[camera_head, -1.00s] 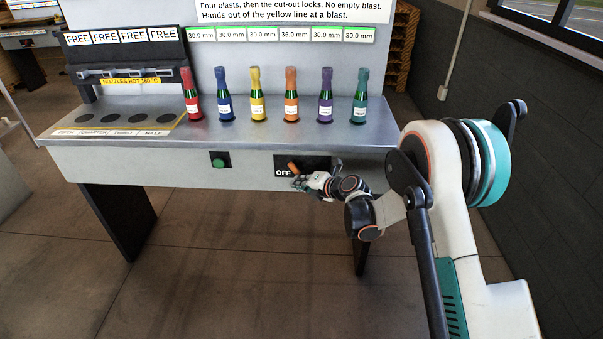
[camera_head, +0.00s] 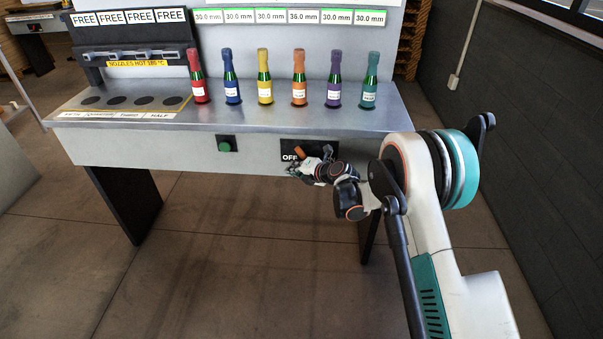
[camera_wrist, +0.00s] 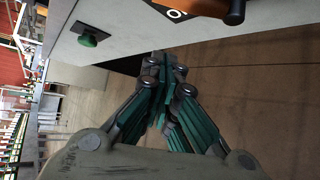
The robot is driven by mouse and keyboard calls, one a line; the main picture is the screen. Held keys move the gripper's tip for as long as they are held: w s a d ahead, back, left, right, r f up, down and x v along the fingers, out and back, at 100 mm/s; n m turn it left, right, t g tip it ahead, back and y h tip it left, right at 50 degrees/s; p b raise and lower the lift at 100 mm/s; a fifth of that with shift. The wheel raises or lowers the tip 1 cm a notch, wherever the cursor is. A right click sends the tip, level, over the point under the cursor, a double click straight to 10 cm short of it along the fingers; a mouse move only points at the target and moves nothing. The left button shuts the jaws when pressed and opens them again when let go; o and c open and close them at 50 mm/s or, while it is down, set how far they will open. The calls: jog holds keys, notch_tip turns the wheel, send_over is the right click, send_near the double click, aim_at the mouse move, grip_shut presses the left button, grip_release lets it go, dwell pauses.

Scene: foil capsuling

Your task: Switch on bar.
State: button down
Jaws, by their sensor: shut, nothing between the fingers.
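The bar switch, an orange bar (camera_head: 299,153) on a black plate (camera_head: 325,146) marked OFF, is on the bench's front face, right of the middle. In the wrist view the orange bar (camera_wrist: 192,7) is cut off at the top edge, with a dark knob-like end (camera_wrist: 235,12) near it. My gripper (camera_head: 292,172) is just below and left of the switch in the head view. In the wrist view my gripper (camera_wrist: 166,62) is shut and empty, its fingertips below the bar and apart from it. The far part of the switch is out of the wrist view.
A green button (camera_head: 224,147) is left of the switch; it also shows in the wrist view (camera_wrist: 88,40). Several foil-topped bottles, including a purple one (camera_head: 334,90), stand on the bench (camera_head: 265,116). Hot nozzles (camera_head: 130,53) are at the back left. Floor below is clear.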

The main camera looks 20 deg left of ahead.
aim_at(302, 156)
jog(key=w, duration=0.1)
jog(key=w+b, duration=0.2)
jog(key=w, duration=0.1)
jog(key=shift+r, duration=0.35)
jog(key=shift+w+d+r, duration=0.15)
jog(key=shift+d+r, duration=0.3)
jog(key=shift+d, duration=0.1)
dwell(1.1)
jog(key=shift+w+d+r, duration=0.15)
jog(key=shift+w+d, duration=0.05)
jog(key=shift+d, duration=0.7)
jog(key=shift+w+d+r, duration=0.15)
jog(key=shift+w+d, duration=0.05)
jog(key=shift+d, duration=0.65)
jog(key=shift+r, duration=0.15)
jog(key=shift+r+p, duration=0.3)
jog(key=shift+r, duration=0.4)
